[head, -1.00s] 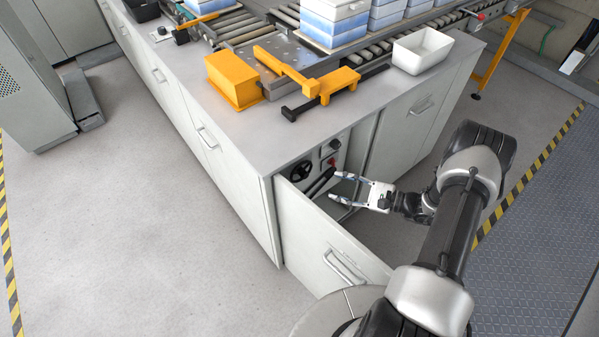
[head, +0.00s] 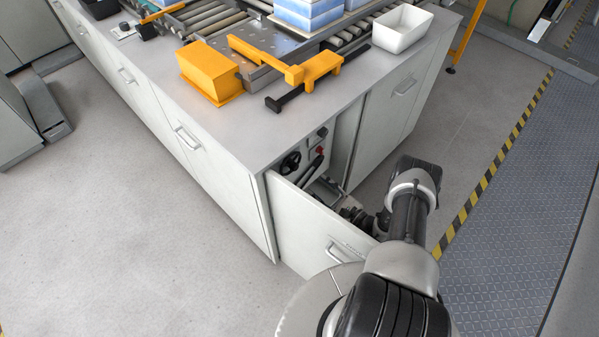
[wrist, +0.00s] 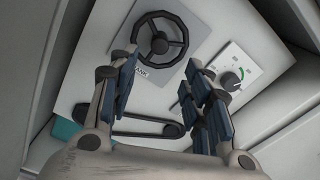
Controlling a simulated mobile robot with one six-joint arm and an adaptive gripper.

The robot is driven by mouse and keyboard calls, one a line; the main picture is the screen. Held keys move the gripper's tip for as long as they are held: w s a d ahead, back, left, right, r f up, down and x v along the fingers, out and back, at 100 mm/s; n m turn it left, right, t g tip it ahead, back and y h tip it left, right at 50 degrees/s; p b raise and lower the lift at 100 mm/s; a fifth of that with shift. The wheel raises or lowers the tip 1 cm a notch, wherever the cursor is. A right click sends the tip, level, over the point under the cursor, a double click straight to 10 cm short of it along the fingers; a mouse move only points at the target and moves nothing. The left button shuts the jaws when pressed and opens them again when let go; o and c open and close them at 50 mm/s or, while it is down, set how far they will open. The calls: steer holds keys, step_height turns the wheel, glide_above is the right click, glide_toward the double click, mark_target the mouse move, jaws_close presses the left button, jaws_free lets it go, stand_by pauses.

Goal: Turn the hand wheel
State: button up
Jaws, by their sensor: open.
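The black hand wheel (wrist: 160,39) shows in the wrist view on a grey plate with a partly visible label, fixed to a light panel. It also shows in the head view (head: 290,163), inside the open cabinet. My gripper (wrist: 160,88) is open and empty. Its two blue-padded fingers point toward the panel, with the wheel ahead, between and beyond the fingertips. The left finger overlaps the grey plate in the picture; I cannot tell any contact with the wheel. In the head view my gripper is low behind the open door and mostly hidden.
The open cabinet door (head: 307,222) stands in front of my gripper. A white control plate with a dial (wrist: 233,73) is right of the wheel. Cabinet walls close in on both sides. The floor at left is clear.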

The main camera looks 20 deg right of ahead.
mark_target(296, 168)
steer(key=b+x, duration=0.2)
steer(key=x, duration=0.8)
steer(key=shift+w+a+r, duration=0.1)
steer(key=shift+w, duration=0.15)
steer(key=shift+c, duration=0.6)
steer(key=c, duration=0.9)
